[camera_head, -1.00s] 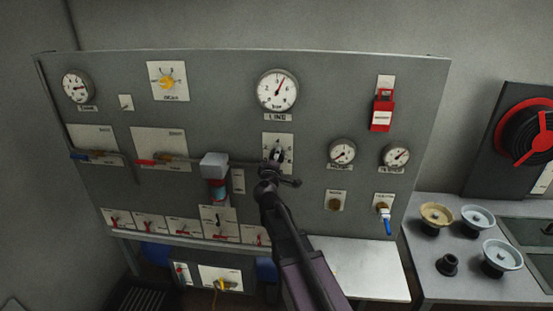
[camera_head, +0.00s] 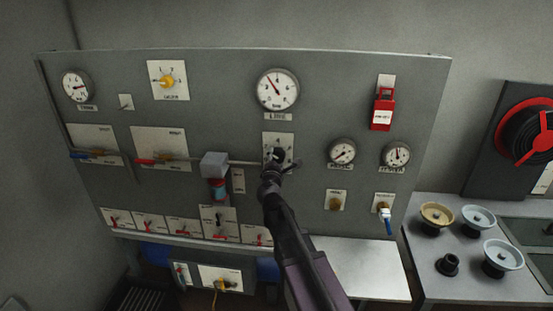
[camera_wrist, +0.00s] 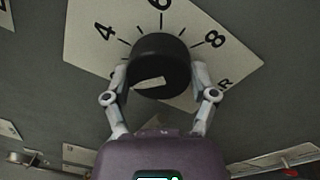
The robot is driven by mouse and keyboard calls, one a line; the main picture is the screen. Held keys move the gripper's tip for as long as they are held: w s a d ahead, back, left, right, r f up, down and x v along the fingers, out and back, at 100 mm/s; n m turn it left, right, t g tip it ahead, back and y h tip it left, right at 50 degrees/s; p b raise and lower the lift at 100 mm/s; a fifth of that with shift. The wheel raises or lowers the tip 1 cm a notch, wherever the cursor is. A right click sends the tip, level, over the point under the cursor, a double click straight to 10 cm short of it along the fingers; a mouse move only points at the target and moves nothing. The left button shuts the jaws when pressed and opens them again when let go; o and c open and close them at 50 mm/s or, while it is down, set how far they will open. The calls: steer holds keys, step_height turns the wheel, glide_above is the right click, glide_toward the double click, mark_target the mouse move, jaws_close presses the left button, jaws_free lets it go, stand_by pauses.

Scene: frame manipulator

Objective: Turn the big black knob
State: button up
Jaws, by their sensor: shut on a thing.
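The big black knob (camera_wrist: 160,58) fills the upper middle of the wrist view. It sits on a white dial plate (camera_wrist: 88,38) that shows the numbers 4, 6 and 8. A white mark is on the knob's near lower part. My gripper (camera_wrist: 160,75) is shut on the knob, one finger at each side. In the head view my gripper (camera_head: 277,161) is at the plate (camera_head: 271,139) in the middle of the panel and covers most of the knob.
The round gauge marked LINE (camera_head: 277,90) is above the knob. A red switch (camera_head: 382,110) and two small gauges are to the right. Several loose knobs lie on the right counter (camera_head: 430,285).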

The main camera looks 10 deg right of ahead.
steer(key=shift+n, duration=0.9)
steer(key=o, duration=1)
steer(key=shift+o, duration=0.2)
